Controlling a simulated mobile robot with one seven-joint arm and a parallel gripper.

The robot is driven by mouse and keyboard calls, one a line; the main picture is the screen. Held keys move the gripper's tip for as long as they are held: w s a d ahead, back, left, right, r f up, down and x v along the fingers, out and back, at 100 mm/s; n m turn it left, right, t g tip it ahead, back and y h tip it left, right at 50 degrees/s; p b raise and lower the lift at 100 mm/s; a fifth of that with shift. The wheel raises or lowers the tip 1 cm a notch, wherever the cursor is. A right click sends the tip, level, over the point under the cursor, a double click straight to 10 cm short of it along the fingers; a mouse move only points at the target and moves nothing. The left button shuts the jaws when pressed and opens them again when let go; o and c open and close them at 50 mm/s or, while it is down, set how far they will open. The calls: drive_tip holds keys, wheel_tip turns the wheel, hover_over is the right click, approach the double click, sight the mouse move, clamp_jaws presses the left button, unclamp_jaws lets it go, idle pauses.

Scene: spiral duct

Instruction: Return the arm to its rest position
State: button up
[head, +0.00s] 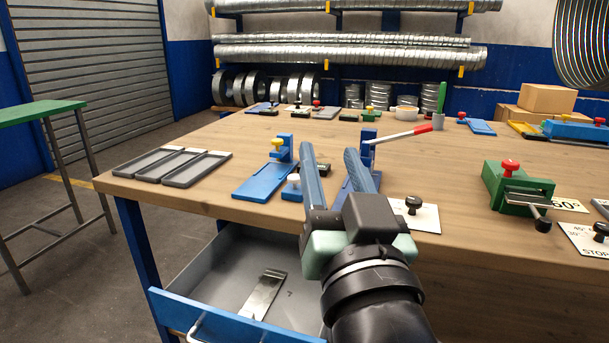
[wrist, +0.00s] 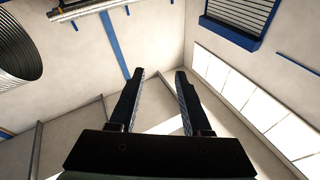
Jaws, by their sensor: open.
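My gripper (head: 330,165) is raised in front of the workbench in the head view, its two long fingers apart and nothing between them. It hides part of the bench's front edge and part of a blue fixture behind it. In the wrist view my gripper (wrist: 160,85) also shows open and empty, with wall, ceiling and bright panels beyond the fingers.
The wooden workbench (head: 450,165) carries blue fixtures (head: 264,180), a green clamp (head: 517,187), a red-handled lever (head: 405,134) and grey trays (head: 160,163). Below, an open drawer (head: 215,285) holds a metal piece (head: 263,293). A green-topped table (head: 38,113) stands left; floor between is clear.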

drive_tip(key=s+a+r+n+t+h, duration=0.1)
drive_tip(key=s+a+r+t+h, duration=0.2)
drive_tip(key=s+r+t, duration=0.8)
wheel_tip(320, 180, up, 35)
drive_tip(key=g+p, duration=0.4)
drive_tip(key=p, duration=2.6)
drive_tip(key=shift+w+g, duration=0.25)
drive_tip(key=shift+g, duration=0.05)
drive_tip(key=shift+f, duration=0.15)
